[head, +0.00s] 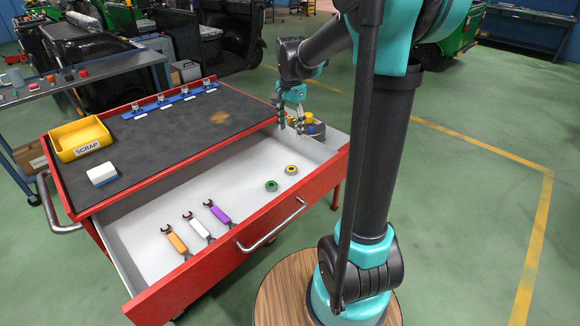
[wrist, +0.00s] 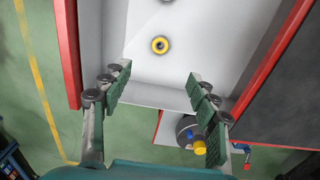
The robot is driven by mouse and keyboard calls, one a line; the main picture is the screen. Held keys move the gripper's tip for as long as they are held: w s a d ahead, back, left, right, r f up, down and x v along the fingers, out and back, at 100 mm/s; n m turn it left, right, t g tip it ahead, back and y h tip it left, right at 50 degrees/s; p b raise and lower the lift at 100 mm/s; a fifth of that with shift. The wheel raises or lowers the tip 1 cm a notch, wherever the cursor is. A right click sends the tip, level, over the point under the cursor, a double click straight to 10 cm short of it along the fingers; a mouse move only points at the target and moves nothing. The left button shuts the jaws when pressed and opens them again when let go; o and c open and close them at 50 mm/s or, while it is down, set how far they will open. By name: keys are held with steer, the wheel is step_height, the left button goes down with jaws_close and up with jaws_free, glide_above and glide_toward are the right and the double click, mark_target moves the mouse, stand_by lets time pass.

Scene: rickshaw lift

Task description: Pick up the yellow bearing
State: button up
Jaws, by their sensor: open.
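The yellow bearing (head: 291,169) is a small ring lying flat on the white floor of the open drawer (head: 150,236), towards its right end. It also shows in the wrist view (wrist: 160,45), above the space between my fingertips. A green bearing (head: 271,185) lies just left of it in the head view; its lower edge shows at the top of the wrist view (wrist: 167,1). My gripper (head: 290,128) is open and empty, above the drawer's right end and apart from the yellow bearing. Its two padded fingers show spread wide in the wrist view (wrist: 160,81).
Wrenches with orange (head: 177,243), white (head: 200,229) and purple (head: 220,214) handles lie in the drawer's left half. The red drawer front (head: 250,237) and the dark cart top (head: 165,135) border it. A yellow SCRAP bin (head: 80,139) stands on top.

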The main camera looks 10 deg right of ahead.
glide_above(291, 170)
steer(key=s, duration=0.1)
step_height(291, 170, down, 11)
steer(key=shift+a+f, duration=0.15)
steer(key=shift+f, duration=0.05)
steer(key=shift+w+d+f, duration=0.1)
steer(key=shift+f, duration=1.25)
steer(key=shift+w+d+f, duration=0.1)
steer(key=shift+f, duration=1.2)
steer(key=c, duration=1.3)
steer(key=shift+o, duration=0.2)
steer(key=shift+r, duration=0.1)
